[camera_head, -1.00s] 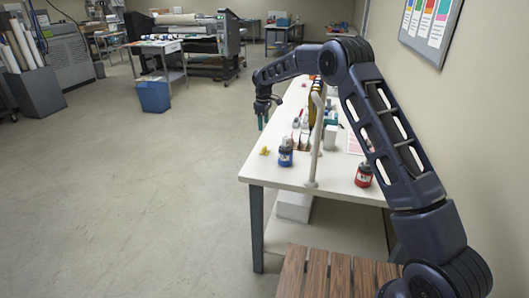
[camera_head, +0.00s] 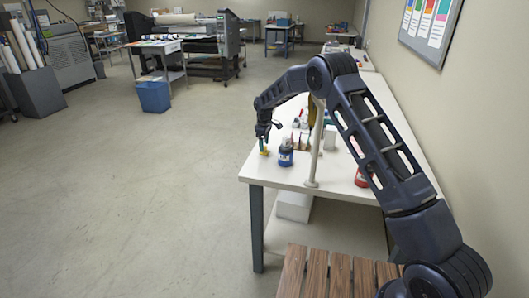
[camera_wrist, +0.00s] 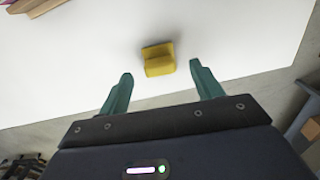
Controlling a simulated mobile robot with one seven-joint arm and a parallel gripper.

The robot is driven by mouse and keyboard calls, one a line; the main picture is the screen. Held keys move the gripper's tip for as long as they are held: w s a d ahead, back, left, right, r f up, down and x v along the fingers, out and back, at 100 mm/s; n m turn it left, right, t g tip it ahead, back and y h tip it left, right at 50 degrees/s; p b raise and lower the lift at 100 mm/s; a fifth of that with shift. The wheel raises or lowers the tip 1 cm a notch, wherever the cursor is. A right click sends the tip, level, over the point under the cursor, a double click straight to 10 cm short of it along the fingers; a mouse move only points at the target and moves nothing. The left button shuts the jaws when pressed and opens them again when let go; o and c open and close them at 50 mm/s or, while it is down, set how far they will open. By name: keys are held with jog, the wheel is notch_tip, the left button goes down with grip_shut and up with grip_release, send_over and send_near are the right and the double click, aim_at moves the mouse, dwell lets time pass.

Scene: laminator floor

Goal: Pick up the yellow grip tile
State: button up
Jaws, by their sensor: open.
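The yellow grip tile (camera_wrist: 158,60) lies on the white table (camera_wrist: 235,30), close to its edge. In the wrist view it sits ahead of my gripper (camera_wrist: 160,80), roughly between the lines of the two green fingers. The fingers are apart and nothing is between their tips. In the head view my gripper (camera_head: 264,143) points down over the near left part of the table, and the yellow tile (camera_head: 265,152) shows at its fingertips, partly hidden. I cannot tell from there whether they touch.
A white upright post (camera_head: 316,145) and a red bottle (camera_head: 361,177), partly behind my arm, stand farther right. Several small items are behind. Open floor (camera_head: 130,210) lies left of the table.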

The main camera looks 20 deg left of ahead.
jog(key=shift+f, duration=1.4)
jog(key=c, duration=1.2)
jog(key=shift+r, duration=0.15)
